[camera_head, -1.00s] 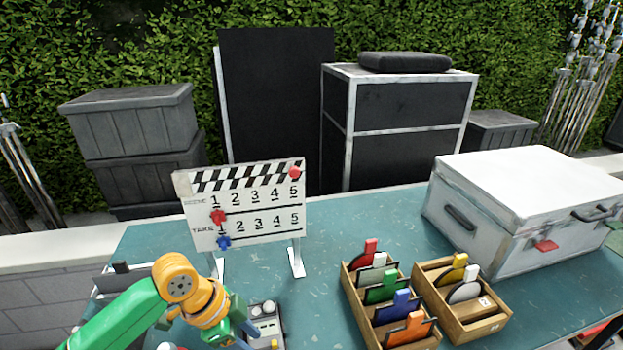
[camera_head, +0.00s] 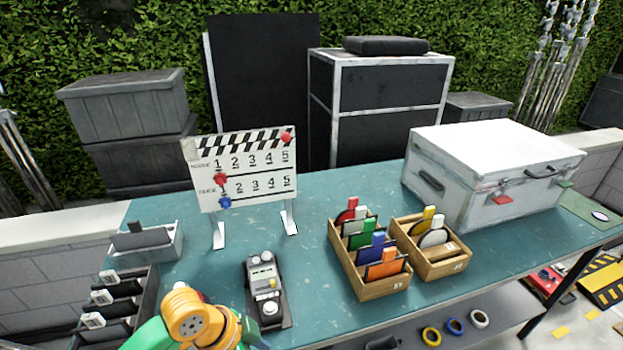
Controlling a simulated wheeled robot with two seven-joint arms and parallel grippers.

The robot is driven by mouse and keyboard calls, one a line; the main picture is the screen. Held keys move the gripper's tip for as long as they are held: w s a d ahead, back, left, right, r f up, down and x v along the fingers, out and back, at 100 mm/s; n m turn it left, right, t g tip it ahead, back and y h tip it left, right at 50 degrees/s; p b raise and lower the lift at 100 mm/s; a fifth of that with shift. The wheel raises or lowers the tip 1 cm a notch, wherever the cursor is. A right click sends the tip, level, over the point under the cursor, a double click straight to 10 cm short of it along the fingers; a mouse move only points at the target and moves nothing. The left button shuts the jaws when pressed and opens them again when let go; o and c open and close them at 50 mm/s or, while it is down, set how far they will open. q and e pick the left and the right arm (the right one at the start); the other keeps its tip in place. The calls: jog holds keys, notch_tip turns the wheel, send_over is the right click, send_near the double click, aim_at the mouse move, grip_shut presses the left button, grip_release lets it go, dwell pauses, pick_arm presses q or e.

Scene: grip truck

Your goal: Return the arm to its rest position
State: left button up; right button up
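My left arm (camera_head: 195,318) shows at the bottom left in green and orange, low over the table's front edge. Its gripper is cut off or hidden below the frame, so its fingers do not show. My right arm is not in view. The teal table (camera_head: 330,222) spans the middle of the view. A clapperboard (camera_head: 245,172) stands upright on it, with red and blue markers on its face. A grey device with knobs (camera_head: 264,290) lies on the table just right of my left arm.
Two wooden boxes (camera_head: 369,295) with coloured cards stand right of centre. A white case (camera_head: 490,165) stands at the back right. A grey tray (camera_head: 165,250) and a dark rack (camera_head: 110,315) are at the left. Tape rolls (camera_head: 455,326) lie on a lower shelf.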

pick_arm(q)
jog(key=s+a+f+n+t+y, duration=0.1)
jog(key=s+a+f+n+y, duration=0.2)
jog(key=s+n, duration=0.35)
jog(key=s+a+f+n+t+y, duration=0.1)
jog(key=s+a+f+n, duration=0.35)
jog(key=s+n, duration=0.2)
jog(key=s+f+m+g, duration=0.1)
jog(key=s+f, duration=0.2)
jog(key=f, duration=1.3)
jog(key=s+a+f+g, duration=0.1)
jog(key=s+a+f, duration=0.1)
jog(key=s+f, duration=0.7)
jog(key=s, duration=0.3)
jog(key=shift+a+f+m+g+y, duration=0.2)
jog(key=shift+a+m+g+y, duration=0.05)
jog(key=shift+m+g+y, duration=0.05)
dwell(0.8)
